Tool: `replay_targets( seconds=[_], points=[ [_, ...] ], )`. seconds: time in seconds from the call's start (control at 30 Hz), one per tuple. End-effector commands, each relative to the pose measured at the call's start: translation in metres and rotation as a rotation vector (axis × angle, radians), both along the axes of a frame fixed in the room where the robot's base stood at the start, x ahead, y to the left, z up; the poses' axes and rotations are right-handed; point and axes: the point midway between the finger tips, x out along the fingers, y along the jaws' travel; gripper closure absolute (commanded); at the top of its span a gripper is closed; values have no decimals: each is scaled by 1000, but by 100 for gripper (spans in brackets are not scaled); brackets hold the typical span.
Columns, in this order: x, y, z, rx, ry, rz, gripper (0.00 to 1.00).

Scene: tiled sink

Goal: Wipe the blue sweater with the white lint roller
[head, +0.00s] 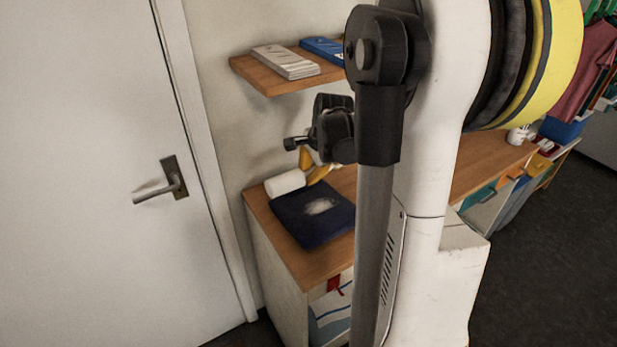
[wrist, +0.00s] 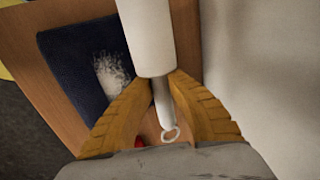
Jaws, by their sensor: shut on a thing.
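The blue sweater (head: 313,213) lies folded flat on a wooden counter, with a whitish patch of lint on its top. It also shows at the left of the wrist view (wrist: 75,65). The white lint roller (head: 285,184) is at the sweater's far left edge in the head view. My gripper (head: 308,166) has yellow fingers. In the wrist view, my gripper (wrist: 170,95) is shut on the roller's grey handle, and the white roller head (wrist: 146,35) points away from it, to the right of the lint patch. Whether the roller touches the sweater or counter, I cannot tell.
The wooden counter (head: 322,263) stands against the wall beside a white door (head: 90,150). A wooden shelf (head: 270,80) above holds a white box (head: 285,62) and a blue box (head: 323,49). My arm hides part of the counter.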

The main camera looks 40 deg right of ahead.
Motion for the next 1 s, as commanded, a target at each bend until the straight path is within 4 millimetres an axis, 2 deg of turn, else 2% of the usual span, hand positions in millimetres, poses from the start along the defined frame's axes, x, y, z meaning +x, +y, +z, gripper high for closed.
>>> replay_targets(
  seconds=[0.03,0.3,1.0],
  points=[
    [1,-1,8,0,0,1,100],
    [4,-3,28,0,0,7,100],
    [4,-3,29,0,0,8,100]
  ],
)
